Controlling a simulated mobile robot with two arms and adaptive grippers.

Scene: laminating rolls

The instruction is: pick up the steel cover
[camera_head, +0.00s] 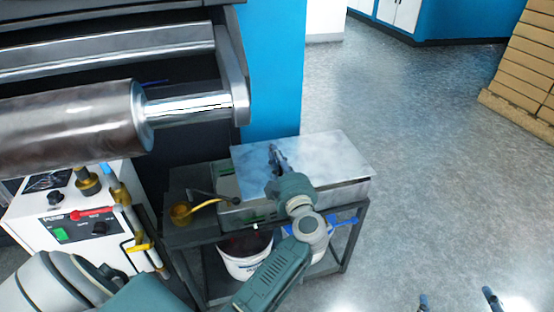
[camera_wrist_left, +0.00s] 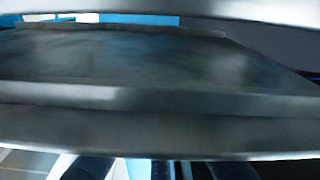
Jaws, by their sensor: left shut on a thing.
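The steel cover (camera_head: 328,158) is a flat grey sheet above a metal box (camera_head: 345,193) on the dark cart. In the left wrist view, a broad grey metal surface (camera_wrist_left: 140,60) fills most of the picture, too close and blurred to show the grip clearly. My right gripper (camera_head: 456,298) shows only two spread fingertips at the bottom right, apart and empty.
The dark cart (camera_head: 185,238) holds a yellow ladle (camera_head: 182,213) left of the box. A white bucket (camera_head: 245,262) stands below. Large rollers (camera_head: 75,125) and a control panel (camera_head: 85,225) are at left.

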